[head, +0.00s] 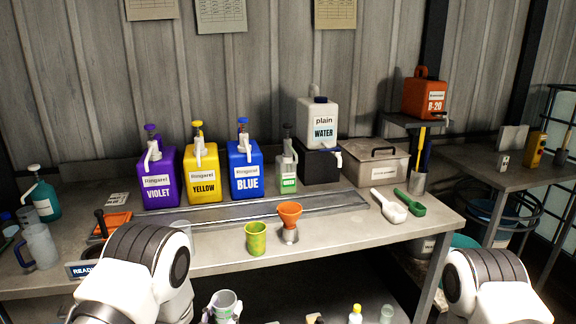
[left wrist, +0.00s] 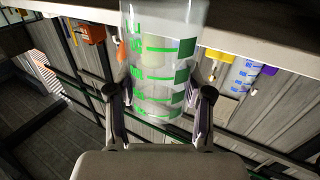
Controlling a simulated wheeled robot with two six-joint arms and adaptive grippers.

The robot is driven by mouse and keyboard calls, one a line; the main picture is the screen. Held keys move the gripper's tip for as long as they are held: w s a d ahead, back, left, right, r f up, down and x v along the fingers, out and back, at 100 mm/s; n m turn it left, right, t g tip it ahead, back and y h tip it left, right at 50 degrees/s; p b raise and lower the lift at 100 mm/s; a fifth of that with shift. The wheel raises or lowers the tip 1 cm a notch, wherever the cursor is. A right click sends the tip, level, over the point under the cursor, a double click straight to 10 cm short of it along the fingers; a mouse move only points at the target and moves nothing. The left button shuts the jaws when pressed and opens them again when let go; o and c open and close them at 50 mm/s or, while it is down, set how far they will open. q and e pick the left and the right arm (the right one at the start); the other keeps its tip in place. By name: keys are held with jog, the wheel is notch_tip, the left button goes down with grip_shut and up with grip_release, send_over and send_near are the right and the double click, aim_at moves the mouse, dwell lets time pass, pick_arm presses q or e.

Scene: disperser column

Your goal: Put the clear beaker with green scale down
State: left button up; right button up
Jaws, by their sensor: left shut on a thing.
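The clear beaker with green scale (left wrist: 165,62) fills the upper middle of the left wrist view, with green bars and marks on its see-through wall. My left gripper (left wrist: 160,97) is shut on it, one finger on each side. In the head view the beaker (head: 224,301) shows at the bottom, in front of the table's front edge, its open rim facing up. My left gripper (head: 222,315) is only partly visible there. My right arm shows at the lower right, but its gripper is out of view.
The grey table (head: 340,232) carries a yellow-green cup (head: 256,239) and an orange funnel (head: 289,215) near its front edge. Violet, yellow and blue dispensers (head: 245,172) stand behind. A white scoop (head: 388,207) and green scoop (head: 411,203) lie right. Bare tabletop lies between funnel and scoops.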

aim_at(220, 323)
pick_arm(q)
jog(key=s+f+y, duration=0.1)
jog(key=s+a+f+n+y, duration=0.1)
jog(key=shift+s+f, duration=0.25)
jog(key=shift+s, duration=0.1)
jog(key=s, duration=0.1)
jog(key=s+r, duration=0.1)
jog(key=s, duration=0.1)
jog(key=shift+s+r, duration=0.1)
jog(key=shift+r, duration=0.15)
jog(key=shift+m+h, duration=0.4)
jog(key=shift+h, duration=0.4)
jog(key=w, duration=0.1)
jog(key=w+r, duration=0.1)
jog(key=w, duration=0.1)
jog(key=w+d+r, duration=0.1)
jog(key=shift+w+d, duration=0.1)
jog(key=shift+w, duration=0.05)
jog(key=w+a+r+h, duration=0.1)
jog(key=w+r, duration=0.5)
jog(key=r, duration=0.6)
jog(key=shift+a+r+m, duration=0.15)
jog(key=shift+r+m, duration=0.15)
jog(key=shift+r, duration=0.1)
